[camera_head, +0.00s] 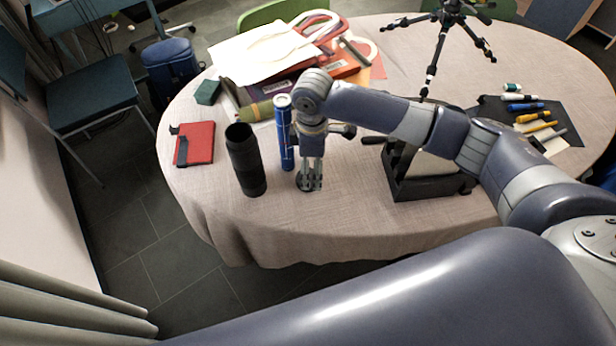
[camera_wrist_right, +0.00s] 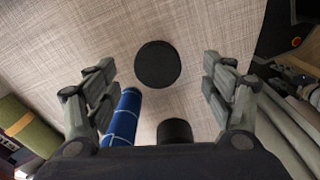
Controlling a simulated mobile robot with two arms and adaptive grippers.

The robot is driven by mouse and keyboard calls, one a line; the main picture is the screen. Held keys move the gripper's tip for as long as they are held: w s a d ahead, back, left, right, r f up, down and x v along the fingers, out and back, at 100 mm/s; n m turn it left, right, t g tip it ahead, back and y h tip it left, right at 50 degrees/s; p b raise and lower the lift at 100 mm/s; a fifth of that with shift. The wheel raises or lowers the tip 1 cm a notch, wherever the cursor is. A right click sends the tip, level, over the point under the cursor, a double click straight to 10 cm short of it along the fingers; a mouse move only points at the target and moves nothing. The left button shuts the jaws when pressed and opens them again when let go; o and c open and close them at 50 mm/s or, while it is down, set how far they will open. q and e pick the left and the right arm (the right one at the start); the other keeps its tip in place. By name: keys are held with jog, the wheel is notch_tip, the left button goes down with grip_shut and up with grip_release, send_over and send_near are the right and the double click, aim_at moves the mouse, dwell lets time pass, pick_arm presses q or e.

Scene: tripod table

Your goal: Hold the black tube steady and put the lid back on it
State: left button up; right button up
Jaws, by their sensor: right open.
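The black tube (camera_head: 245,160) stands upright near the front left of the table, left of the blue tube in the head view. My right gripper (camera_head: 312,182) points down, open and empty, to the right of both tubes. A flat black disc, the lid (camera_wrist_right: 158,65), lies on the cloth between and beyond the open fingers (camera_wrist_right: 160,88) in the right wrist view. In the head view the fingers partly hide the lid (camera_head: 301,182). My left gripper is not in view.
The blue tube (camera_head: 284,132) stands close beside my right gripper and shows in the wrist view (camera_wrist_right: 124,118). A red notebook (camera_head: 195,143) lies at the left. A black box (camera_head: 432,188) is at the right.

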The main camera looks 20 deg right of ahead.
aim_at(311, 178)
jog(key=shift+f, duration=0.15)
jog(key=f, duration=0.4)
jog(key=shift+w+f+p, duration=0.25)
jog(key=shift+f+p, duration=0.15)
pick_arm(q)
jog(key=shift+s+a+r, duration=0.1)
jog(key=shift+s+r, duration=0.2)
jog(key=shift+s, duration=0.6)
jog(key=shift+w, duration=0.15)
pick_arm(e)
jog(key=shift+c, duration=0.3)
jog(key=c, duration=0.9)
